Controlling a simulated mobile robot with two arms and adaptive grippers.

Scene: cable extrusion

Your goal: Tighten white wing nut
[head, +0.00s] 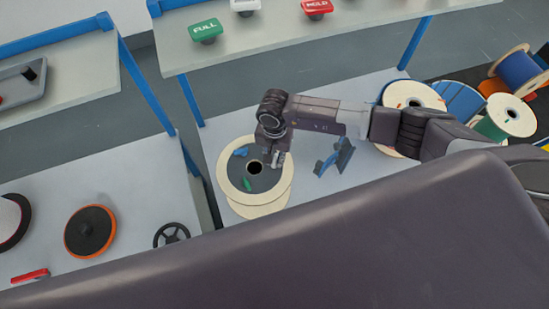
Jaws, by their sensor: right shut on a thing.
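A cable spool (229,190) with a wide beige flange lies on the lower shelf, with a dark disc (262,183) on top around a black centre hole. A blue wing nut (240,152) sits on the disc's far left and a green wing nut (247,184) on its near side. My right gripper (276,162) points down at the disc's right side, shut on a small piece there. The fingers mostly hide this piece; its place on the disc fits the white wing nut, whose colour I cannot make out clearly. My left gripper is not in view.
A blue bracket (335,158) stands right of the spool. Several cable spools (505,113) crowd the right. The upper shelf (270,48) with green and red buttons and its blue posts rise behind. A handwheel (171,235) and orange-rimmed disc (91,232) lie at left.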

